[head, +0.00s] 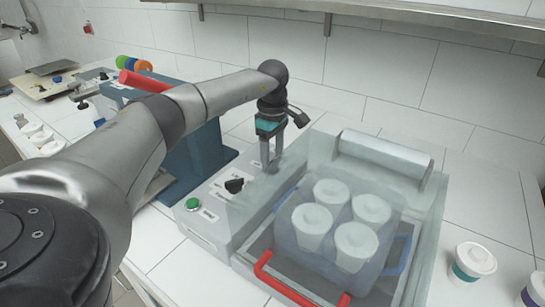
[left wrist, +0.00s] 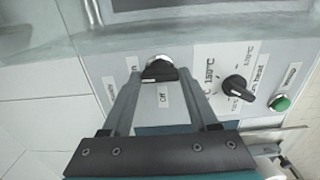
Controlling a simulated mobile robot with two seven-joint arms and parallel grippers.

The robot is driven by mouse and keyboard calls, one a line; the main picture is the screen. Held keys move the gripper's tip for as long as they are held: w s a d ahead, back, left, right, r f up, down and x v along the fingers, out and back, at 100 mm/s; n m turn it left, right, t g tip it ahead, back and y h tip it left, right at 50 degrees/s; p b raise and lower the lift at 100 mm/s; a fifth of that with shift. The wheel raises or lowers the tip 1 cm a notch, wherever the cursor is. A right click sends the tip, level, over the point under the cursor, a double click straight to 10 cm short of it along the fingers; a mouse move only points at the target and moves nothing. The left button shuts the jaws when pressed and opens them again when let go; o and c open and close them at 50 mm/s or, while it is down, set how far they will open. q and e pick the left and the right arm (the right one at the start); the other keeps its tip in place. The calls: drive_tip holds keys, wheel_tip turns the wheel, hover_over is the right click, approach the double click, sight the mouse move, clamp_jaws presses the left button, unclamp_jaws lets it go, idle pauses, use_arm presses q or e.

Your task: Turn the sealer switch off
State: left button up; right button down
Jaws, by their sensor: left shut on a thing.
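The sealer is a grey machine with a control panel (head: 212,212) and a clear cover (head: 300,165). In the left wrist view, the black sealer switch (left wrist: 160,69) sits on the panel by an "Off" label, partly covered by my fingertips. My left gripper (head: 270,160) reaches down to the panel's far end. In the left wrist view, the gripper (left wrist: 160,76) has its two fingertips on either side of the switch knob, shut on it. In the head view the switch is hidden behind the fingers. My right gripper is not in view.
A black temperature dial (head: 235,185) and a green button (head: 193,204) are on the same panel. Several lidded cups (head: 331,192) stand under the clear cover. A red handle (head: 290,285) is at the front. Two more cups (head: 473,262) stand at the right.

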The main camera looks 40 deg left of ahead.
use_arm(q)
drive_tip(key=c, duration=0.5)
drive_tip(key=shift+c, duration=0.2)
drive_tip(key=n+p, duration=0.2)
drive_tip(key=shift+r+n, duration=0.15)
drive_tip(key=shift+n, duration=0.25)
drive_tip(key=n+p, duration=0.2)
drive_tip(key=n, duration=0.1)
drive_tip(key=shift+n+p, duration=0.3)
drive_tip(key=shift+p, duration=0.05)
drive_tip(key=n+p, duration=0.3)
drive_tip(key=n, duration=0.3)
drive_tip(key=n+p, duration=0.2)
drive_tip(key=n, duration=0.3)
drive_tip(key=shift+n+p, duration=0.35)
drive_tip(key=shift+n, duration=0.05)
